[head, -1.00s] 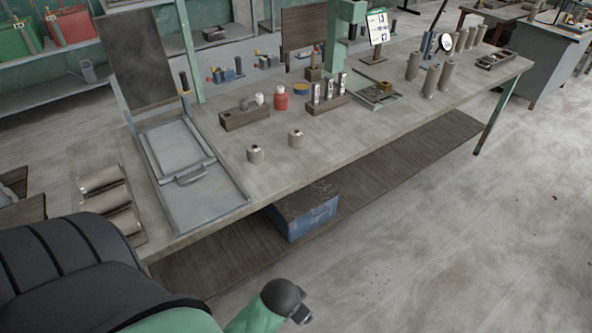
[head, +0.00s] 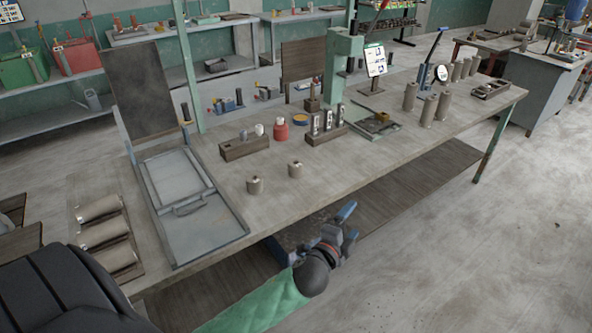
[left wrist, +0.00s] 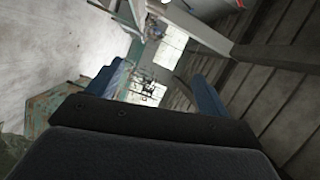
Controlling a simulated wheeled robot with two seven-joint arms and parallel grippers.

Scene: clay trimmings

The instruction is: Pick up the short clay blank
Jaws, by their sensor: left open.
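Two short, grey-brown clay blanks stand upright near the bench's front edge in the head view: a left one (head: 255,185) and a right one (head: 295,170). Each has a small knob or mark on top. My left gripper (head: 350,222) is open and empty, off the front edge of the bench, to the right of and nearer than both blanks. Its blue fingers also show spread apart in the left wrist view (left wrist: 155,85), with nothing between them. No blank is clear in that view. My right gripper is not in view.
The bench (head: 240,235) carries a grey metal tray (head: 222,228) at left, a rack of lying cylinders (head: 100,208), a wooden block (head: 245,148), a red bottle (head: 281,131) and several taller cylinders (head: 428,110) at right. Bare bench top surrounds the short blanks.

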